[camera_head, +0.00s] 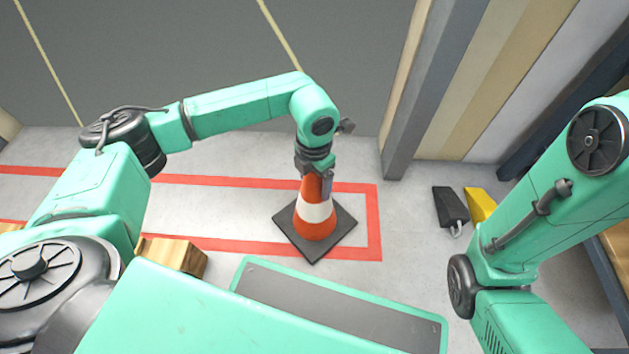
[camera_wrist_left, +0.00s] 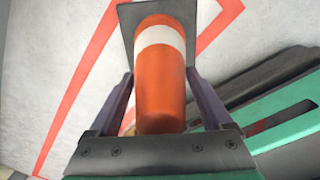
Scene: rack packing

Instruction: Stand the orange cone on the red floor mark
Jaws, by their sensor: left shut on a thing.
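The orange cone (camera_head: 315,221) has a white band and a dark square base (camera_head: 291,246). My right gripper is out of view; only my right arm shows.
A wooden block (camera_head: 172,254) lies at the mark's lower edge. A black object (camera_head: 450,207) and a yellow object (camera_head: 480,204) are on the floor to the right, near a grey post (camera_head: 408,95) and wall panels. Bare floor lies between the mark and them.

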